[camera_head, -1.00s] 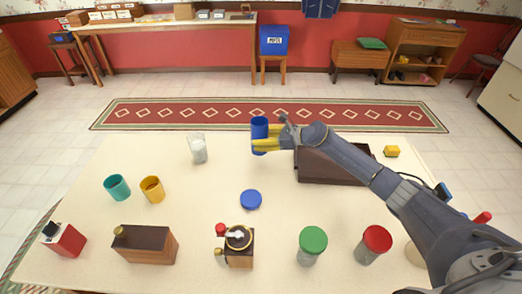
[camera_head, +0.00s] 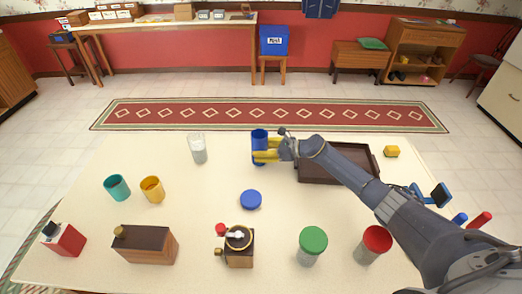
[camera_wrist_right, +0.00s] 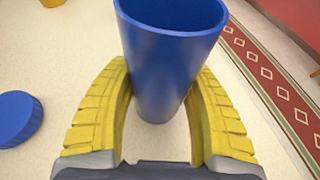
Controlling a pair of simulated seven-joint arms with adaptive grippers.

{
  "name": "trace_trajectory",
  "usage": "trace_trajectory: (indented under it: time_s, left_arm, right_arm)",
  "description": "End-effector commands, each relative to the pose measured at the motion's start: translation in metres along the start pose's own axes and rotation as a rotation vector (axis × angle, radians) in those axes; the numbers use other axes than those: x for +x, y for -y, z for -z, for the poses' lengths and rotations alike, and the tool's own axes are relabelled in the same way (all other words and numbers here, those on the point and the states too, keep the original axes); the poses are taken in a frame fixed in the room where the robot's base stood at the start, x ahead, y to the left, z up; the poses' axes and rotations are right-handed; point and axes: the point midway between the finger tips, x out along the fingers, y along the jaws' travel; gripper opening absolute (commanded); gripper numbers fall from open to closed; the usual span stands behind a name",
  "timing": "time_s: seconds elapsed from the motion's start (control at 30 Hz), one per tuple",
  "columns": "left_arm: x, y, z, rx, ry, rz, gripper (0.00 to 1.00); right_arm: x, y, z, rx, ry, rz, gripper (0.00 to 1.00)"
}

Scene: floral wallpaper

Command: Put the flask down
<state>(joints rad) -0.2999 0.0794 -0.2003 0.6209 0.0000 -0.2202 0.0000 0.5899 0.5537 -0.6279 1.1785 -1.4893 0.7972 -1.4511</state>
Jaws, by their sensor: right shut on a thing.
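The blue flask (camera_head: 259,148) is an open-topped upright cylinder at the far middle of the white table (camera_head: 205,215). My right gripper (camera_head: 266,157) is shut on it from the right, with its yellow fingers around the flask's sides. In the right wrist view, the flask (camera_wrist_right: 165,70) stands between the two yellow fingers (camera_wrist_right: 160,120), and its open rim faces up. Its base is at or very close to the table; I cannot tell whether it touches. A blue round lid (camera_head: 251,199) lies on the table nearer to me. My left gripper is not in view.
A brown tray (camera_head: 330,179) lies just right of the flask, under my right arm. A clear glass (camera_head: 198,150) stands to its left. A teal cup (camera_head: 117,187), yellow cup (camera_head: 152,190), grinder (camera_head: 239,254) and lidded jars (camera_head: 313,245) stand nearer. Table around the blue lid is clear.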

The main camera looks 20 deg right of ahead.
Motion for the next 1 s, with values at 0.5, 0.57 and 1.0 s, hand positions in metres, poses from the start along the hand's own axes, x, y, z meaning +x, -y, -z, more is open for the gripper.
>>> trace_trajectory:
  time_s: [0.5, 0.57, 1.0]
  left_arm:
    - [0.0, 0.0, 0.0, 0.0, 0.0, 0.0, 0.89]
    - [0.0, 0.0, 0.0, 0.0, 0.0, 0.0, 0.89]
    - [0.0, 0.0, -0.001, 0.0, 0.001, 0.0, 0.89]
  right_arm:
    - [0.001, 0.0, 0.003, 0.0, 0.0, 0.0, 0.76]
    - [0.001, 0.0, 0.003, 0.0, 0.0, 0.0, 0.76]
    - [-0.038, 0.001, 0.001, -0.001, -0.002, 0.001, 0.76]
